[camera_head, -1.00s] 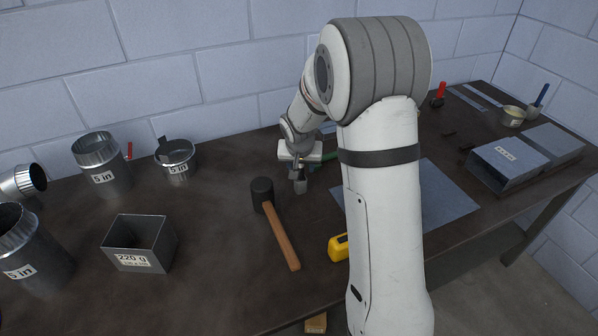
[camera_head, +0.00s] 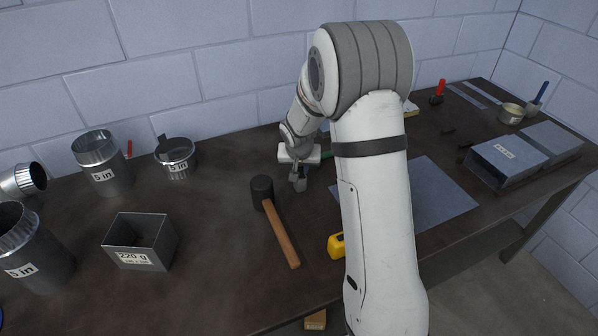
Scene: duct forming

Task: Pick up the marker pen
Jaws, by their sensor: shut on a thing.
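My gripper (camera_head: 299,180) is low over the middle of the dark workbench, just behind and right of the mallet's head. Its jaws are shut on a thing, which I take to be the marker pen. The pen itself cannot be made out; the fingers and wrist hide it, and the view is small. I cannot tell whether it is clear of the bench top.
A mallet (camera_head: 274,222) lies close to my gripper. A yellow tool (camera_head: 336,244) and a flat metal sheet (camera_head: 438,197) lie to the right, partly behind my arm. A square duct (camera_head: 140,243) and round ducts (camera_head: 103,165) stand left.

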